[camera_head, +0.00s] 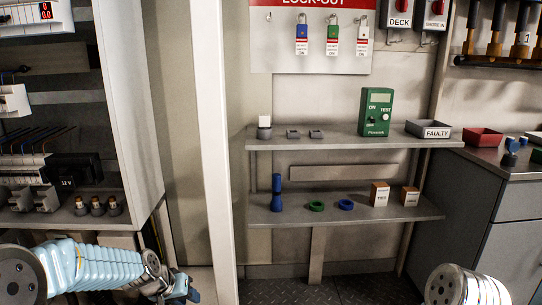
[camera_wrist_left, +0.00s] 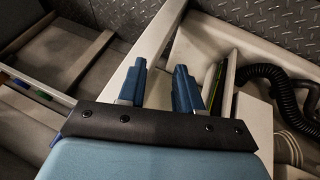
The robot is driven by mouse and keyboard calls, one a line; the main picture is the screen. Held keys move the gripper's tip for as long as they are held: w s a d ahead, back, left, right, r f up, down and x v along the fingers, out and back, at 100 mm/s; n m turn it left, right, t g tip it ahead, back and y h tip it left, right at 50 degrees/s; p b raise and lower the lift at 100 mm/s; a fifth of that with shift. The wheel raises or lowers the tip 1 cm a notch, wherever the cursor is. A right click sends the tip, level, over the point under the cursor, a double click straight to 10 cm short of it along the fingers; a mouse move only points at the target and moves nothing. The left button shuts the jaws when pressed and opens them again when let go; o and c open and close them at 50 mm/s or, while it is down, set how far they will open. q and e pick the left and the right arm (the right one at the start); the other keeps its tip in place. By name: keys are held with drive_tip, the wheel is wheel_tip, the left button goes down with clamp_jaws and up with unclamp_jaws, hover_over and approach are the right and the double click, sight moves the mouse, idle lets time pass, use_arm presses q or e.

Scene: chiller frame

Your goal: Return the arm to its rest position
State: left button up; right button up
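My left arm comes in at the lower left of the head view. Its gripper (camera_head: 182,290) hangs low beside the foot of the white upright post, partly cut by the bottom edge. In the left wrist view the two blue fingers of the gripper (camera_wrist_left: 160,84) stand apart, open, with nothing held between them. A pale beam and the floor lie beyond them. Of my right arm only a grey rounded link shows at the lower right of the head view; its gripper is out of view.
A white post (camera_head: 213,150) stands right of the electrical cabinet (camera_head: 130,100). Two grey shelves hold a green tester (camera_head: 376,112), a faulty bin (camera_head: 428,129) and small parts. A grey counter (camera_head: 490,168) stands right. A black hose (camera_wrist_left: 275,85) lies right of the fingers.

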use_arm(q)
drive_tip(key=s+d+f+g, duration=0.1)
drive_tip(key=s+d+f, duration=0.1)
drive_tip(key=s+f, duration=0.35)
drive_tip(key=s+d+f+g, duration=0.1)
drive_tip(key=s+d+f, duration=0.1)
drive_tip(key=f, duration=0.6)
drive_tip(key=s+d+f+g, duration=0.1)
drive_tip(key=s+d+f, duration=0.3)
drive_tip(key=s, duration=0.4)
drive_tip(key=s+d+f+g+h+p, duration=0.1)
drive_tip(key=s+d+f, duration=0.3)
drive_tip(key=s, duration=0.5)
drive_tip(key=shift+s+f+n, duration=0.25)
drive_tip(key=shift+f+n, duration=0.05)
drive_tip(key=shift+f, duration=0.5)
drive_tip(key=shift+a, duration=0.1)
